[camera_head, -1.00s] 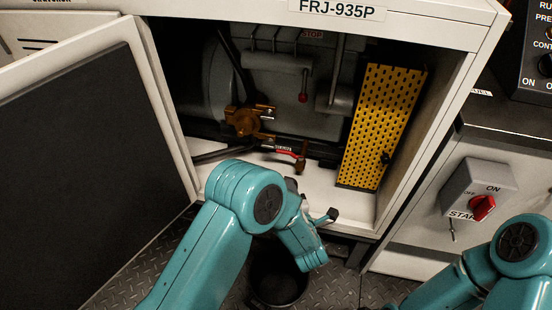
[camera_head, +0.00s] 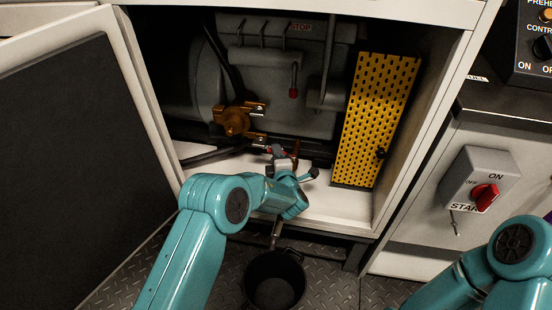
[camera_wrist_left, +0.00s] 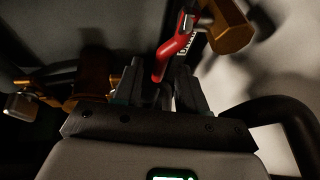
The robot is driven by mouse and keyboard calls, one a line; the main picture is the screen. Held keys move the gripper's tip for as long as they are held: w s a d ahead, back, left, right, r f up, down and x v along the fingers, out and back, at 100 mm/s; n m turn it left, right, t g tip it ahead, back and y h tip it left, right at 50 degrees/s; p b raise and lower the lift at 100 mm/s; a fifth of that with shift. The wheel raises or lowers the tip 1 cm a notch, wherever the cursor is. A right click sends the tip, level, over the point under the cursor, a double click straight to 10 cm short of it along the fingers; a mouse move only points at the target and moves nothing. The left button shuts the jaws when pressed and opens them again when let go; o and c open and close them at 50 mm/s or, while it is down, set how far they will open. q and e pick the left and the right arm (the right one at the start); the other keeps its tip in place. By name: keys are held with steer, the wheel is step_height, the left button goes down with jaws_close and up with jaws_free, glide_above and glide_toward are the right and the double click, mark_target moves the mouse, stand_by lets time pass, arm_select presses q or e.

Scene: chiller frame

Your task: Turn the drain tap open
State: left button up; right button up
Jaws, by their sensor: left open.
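The drain tap's red lever (camera_wrist_left: 175,48) shows in the left wrist view, with its lower end between the two dark fingers of my left gripper (camera_wrist_left: 160,88). The fingers are apart; I cannot tell whether either touches the lever. The tap's brass body (camera_wrist_left: 231,27) is at the upper right of that view. In the head view my left gripper (camera_head: 284,156) reaches into the open cabinet and covers most of the tap; a small brown part of the tap (camera_head: 296,147) shows beside it. My right gripper is out of frame; only its arm shows at lower right.
A black bucket (camera_head: 274,282) stands on the floor below a short pipe (camera_head: 277,234). A brass valve (camera_head: 236,120) sits left of the tap, a yellow perforated panel (camera_head: 375,120) right. The cabinet door (camera_head: 80,150) stands open at left. A red switch (camera_head: 485,197) is outside at right.

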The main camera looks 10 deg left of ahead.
arm_select(q)
steer(key=shift+w+a, duration=0.15)
steer(key=shift+w, duration=0.2)
jaws_close()
